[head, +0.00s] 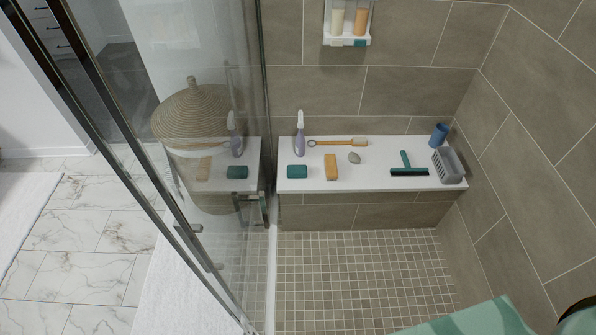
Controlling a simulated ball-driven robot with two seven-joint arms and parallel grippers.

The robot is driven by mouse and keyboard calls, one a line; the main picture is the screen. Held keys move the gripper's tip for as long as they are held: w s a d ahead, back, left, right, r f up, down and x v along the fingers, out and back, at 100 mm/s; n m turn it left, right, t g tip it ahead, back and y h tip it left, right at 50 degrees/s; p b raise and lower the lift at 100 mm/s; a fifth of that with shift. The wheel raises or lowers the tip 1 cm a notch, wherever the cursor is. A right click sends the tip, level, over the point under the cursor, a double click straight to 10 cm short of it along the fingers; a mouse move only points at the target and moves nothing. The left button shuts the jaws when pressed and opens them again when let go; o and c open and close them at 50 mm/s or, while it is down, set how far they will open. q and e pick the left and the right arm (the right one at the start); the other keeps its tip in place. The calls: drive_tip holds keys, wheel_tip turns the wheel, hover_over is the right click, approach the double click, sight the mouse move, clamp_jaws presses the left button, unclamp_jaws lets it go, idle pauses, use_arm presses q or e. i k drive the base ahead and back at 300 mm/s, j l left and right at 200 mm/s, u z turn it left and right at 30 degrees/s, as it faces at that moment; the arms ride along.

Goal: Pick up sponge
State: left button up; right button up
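A small orange-yellow block (331,167), which looks like a sponge, lies on the white bench top (380,181) at the back of the shower. A teal block (297,171) lies just left of it; I cannot tell whether this is a sponge or a soap. The two blocks are apart, with bare bench between them. Neither of my grippers shows in the head view, so their state is hidden.
A glass panel (215,190) stands left. The tiled floor (350,275) before the bench is clear.

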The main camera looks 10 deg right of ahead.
sight(293, 171)
drive_tip(key=l+u, duration=0.35)
drive_tip(key=l, duration=0.45)
drive_tip(key=l+u, duration=0.3)
drive_tip(key=l, duration=0.5)
drive_tip(key=i+l+u, duration=0.15)
drive_tip(key=l, duration=0.2)
drive_tip(key=i+l+u, duration=0.2)
drive_tip(key=l, duration=0.15)
drive_tip(key=i+l+u, duration=0.15)
drive_tip(key=l, duration=0.25)
drive_tip(key=i+l+u, duration=0.2)
drive_tip(key=l, duration=0.15)
drive_tip(key=k, duration=0.1)
